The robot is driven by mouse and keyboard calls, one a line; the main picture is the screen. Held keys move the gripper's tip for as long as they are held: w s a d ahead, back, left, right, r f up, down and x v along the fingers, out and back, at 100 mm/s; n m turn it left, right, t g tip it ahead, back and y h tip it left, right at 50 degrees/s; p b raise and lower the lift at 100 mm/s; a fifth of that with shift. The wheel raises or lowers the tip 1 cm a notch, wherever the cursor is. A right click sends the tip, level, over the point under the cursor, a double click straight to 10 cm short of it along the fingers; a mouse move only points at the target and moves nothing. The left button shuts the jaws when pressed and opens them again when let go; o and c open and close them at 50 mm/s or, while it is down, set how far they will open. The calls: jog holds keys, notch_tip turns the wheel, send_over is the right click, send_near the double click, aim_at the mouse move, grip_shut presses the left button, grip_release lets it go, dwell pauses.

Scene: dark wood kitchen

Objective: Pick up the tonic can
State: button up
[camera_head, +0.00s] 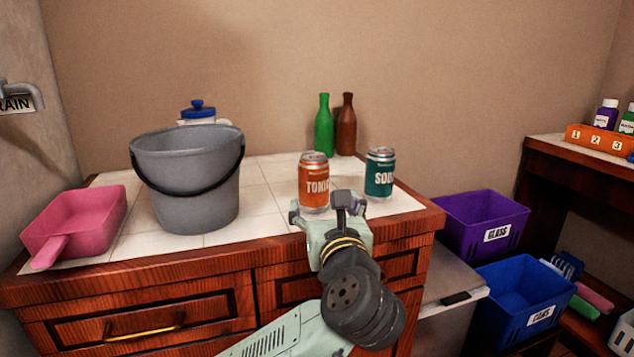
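The tonic can (313,184) is orange with a silver top and "TONIC" lettering, and stands upright on the white tiled counter top (262,208). My gripper (338,203) is at the counter's front edge, in front of the can and a little to its right. It overlaps the can's lower right side in the picture. Whether it touches the can does not show. The fingers are small and partly hidden by the gripper's own body, so their opening is unclear.
A green soda can (380,174) stands close right of the tonic can. Green (324,128) and brown (346,128) bottles stand behind. A grey bucket (186,180), a blue-lidded jar (198,110) and a pink dustpan (76,222) are left. Purple (482,222) and blue (525,300) bins are right.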

aim_at(317, 191)
jog(key=w, duration=0.2)
jog(key=w+a, duration=0.1)
jog(key=w, duration=0.3)
jog(key=w+p, duration=0.1)
jog(key=w, duration=0.1)
jog(key=w+a, duration=0.1)
jog(key=shift+w+f, duration=0.25)
jog(key=shift+w, duration=0.15)
jog(key=shift+c, duration=0.3)
jog(key=c, duration=1.2)
jog(key=shift+c, duration=0.5)
jog(key=shift+r, duration=0.2)
